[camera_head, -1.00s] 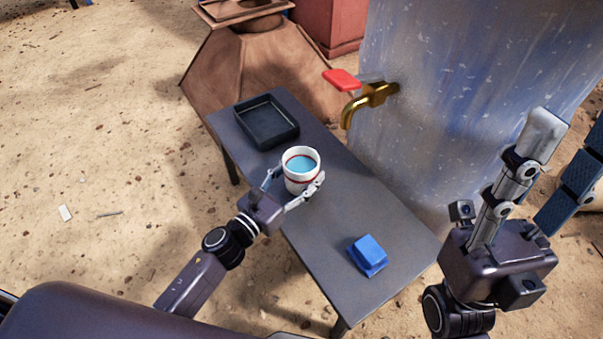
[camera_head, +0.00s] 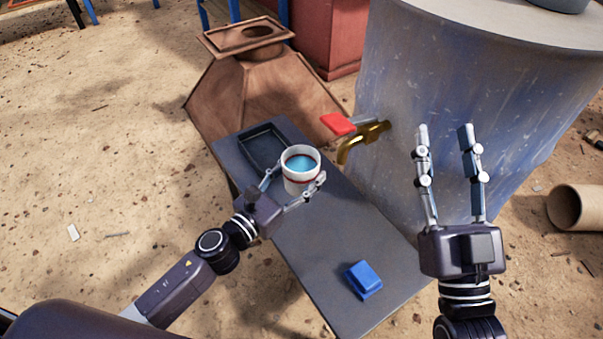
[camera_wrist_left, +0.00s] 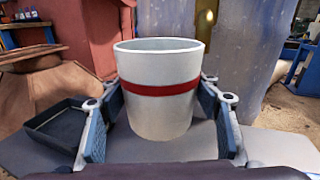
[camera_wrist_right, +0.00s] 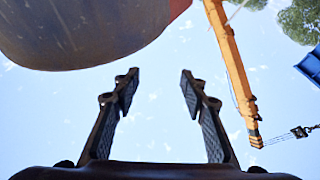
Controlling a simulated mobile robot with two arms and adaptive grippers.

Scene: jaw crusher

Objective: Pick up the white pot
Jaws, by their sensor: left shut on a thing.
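The white pot (camera_head: 303,182) has a red band and holds blue liquid. It is upright between the fingers of my left gripper (camera_head: 294,190), which is shut on its sides. In the left wrist view the pot (camera_wrist_left: 160,110) sits between both finger pads (camera_wrist_left: 162,125). It appears raised over the grey table (camera_head: 330,235), though the gap under it is not clear. My right gripper (camera_head: 444,135) is open and empty, fingers pointing up, right of the table. The right wrist view shows nothing between its fingers (camera_wrist_right: 158,75).
A black tray (camera_head: 247,158) lies on the table behind the pot. A blue block (camera_head: 363,279) lies near the table's front end. A brass tap (camera_head: 352,151) with a red handle (camera_head: 337,123) juts from the large grey-blue tank (camera_head: 435,75). A pipe (camera_head: 580,207) lies at right.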

